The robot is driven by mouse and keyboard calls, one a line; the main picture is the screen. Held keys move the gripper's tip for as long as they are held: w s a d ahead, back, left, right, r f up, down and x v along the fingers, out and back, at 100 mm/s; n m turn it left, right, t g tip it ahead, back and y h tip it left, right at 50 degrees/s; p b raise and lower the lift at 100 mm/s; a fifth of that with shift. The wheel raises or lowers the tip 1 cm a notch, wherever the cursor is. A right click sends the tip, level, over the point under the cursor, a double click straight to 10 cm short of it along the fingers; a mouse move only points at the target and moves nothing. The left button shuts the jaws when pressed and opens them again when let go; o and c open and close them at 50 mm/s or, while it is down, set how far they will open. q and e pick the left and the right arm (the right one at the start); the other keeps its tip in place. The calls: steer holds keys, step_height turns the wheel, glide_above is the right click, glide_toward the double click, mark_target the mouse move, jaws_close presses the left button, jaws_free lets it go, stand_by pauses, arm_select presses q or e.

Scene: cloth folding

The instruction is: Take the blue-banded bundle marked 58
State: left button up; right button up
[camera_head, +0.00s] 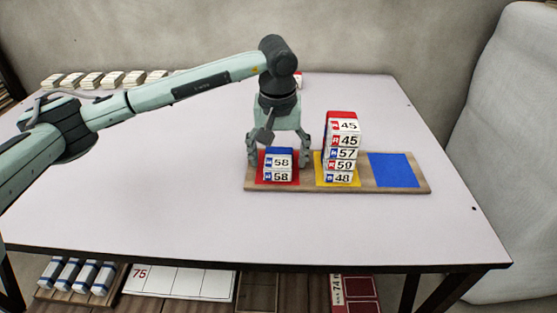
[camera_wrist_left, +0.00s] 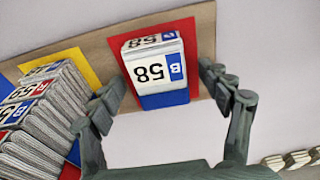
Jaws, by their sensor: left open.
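My left gripper (camera_head: 278,153) points down over this stack, open, with one finger on each side. My right gripper is not in view.
A taller stack (camera_head: 343,147) marked 45, 45, 57, 59 and 48 stands on the yellow square, close to the gripper's right finger. The blue square (camera_head: 394,170) is empty. Several bundles (camera_head: 95,80) line the table's back edge. The front of the table is clear.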

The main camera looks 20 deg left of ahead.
arm_select(q)
steer(key=c, duration=1.3)
steer(key=shift+o, duration=0.2)
steer(key=shift+r, duration=0.1)
